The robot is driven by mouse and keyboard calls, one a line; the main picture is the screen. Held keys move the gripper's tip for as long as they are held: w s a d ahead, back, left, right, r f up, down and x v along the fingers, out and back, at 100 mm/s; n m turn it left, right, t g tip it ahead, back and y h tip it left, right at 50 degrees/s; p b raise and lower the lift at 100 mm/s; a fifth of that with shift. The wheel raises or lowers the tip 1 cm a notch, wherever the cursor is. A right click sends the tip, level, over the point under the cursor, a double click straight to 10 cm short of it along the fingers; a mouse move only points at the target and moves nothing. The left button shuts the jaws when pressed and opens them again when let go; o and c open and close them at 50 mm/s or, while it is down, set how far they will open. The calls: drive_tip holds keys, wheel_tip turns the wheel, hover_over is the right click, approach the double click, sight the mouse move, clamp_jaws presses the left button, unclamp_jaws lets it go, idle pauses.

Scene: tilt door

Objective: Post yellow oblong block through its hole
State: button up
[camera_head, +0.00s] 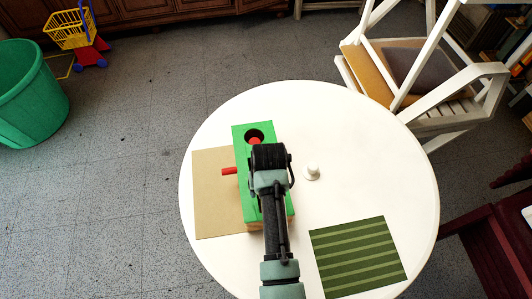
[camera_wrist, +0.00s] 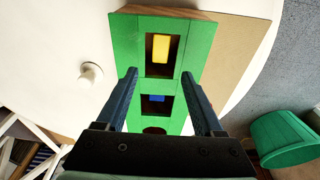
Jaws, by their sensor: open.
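A green-topped box (camera_head: 240,133) stands on the round white table, and my gripper (camera_head: 268,160) hides much of its top. In the wrist view the box top (camera_wrist: 127,37) has a large rectangular hole, a smaller squarish hole and a partly hidden round hole. The yellow oblong block (camera_wrist: 161,47) shows inside the large rectangular hole. A blue piece (camera_wrist: 157,98) shows in the smaller hole. In the wrist view my gripper (camera_wrist: 158,74) is open and empty above the box, its fingers on either side of the holes. The yellow block is hidden in the head view.
A red peg (camera_head: 230,171) sticks out of the box's left side, over a tan board (camera_head: 214,205). A small white knob (camera_head: 312,171) stands right of the box. A striped green mat (camera_head: 357,257) lies front right. The table's right side (camera_head: 385,160) is clear.

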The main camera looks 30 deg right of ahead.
wheel_tip(320, 180, up, 13)
drive_tip(key=s, duration=0.1)
drive_tip(key=shift+s+a+f, duration=0.2)
drive_tip(key=shift+s+a, duration=0.15)
drive_tip(key=shift+s, duration=0.05)
idle(0.4)
drive_tip(key=w+a+r+n+t+h, duration=0.1)
drive_tip(key=w+a+r+t+h, duration=0.1)
drive_tip(key=w+r+t, duration=0.95)
drive_tip(key=w+a+r+n+t, duration=0.1)
drive_tip(key=a+r+t, duration=0.1)
drive_tip(key=r, duration=1)
drive_tip(key=w+a+r+t, duration=0.1)
drive_tip(key=a+r+t, duration=0.15)
drive_tip(key=r, duration=0.95)
drive_tip(key=s+a+r+t+y, duration=0.1)
drive_tip(key=s+a+r+t, duration=0.2)
drive_tip(key=r, duration=0.5)
drive_tip(key=s+a+r+n+t, duration=0.1)
drive_tip(key=s+a+r+t, duration=0.2)
drive_tip(key=s+r, duration=0.3)
drive_tip(key=s+a+r+t+y, duration=0.1)
drive_tip(key=s+a+r+t, duration=0.1)
drive_tip(key=s+r, duration=0.3)
wheel_tip(320, 180, up, 5)
drive_tip(key=shift+s+a+f+n+t+y, duration=0.2)
drive_tip(key=shift+a+n+t+y, duration=0.15)
drive_tip(key=shift+t, duration=0.45)
drive_tip(key=shift+w, duration=0.1)
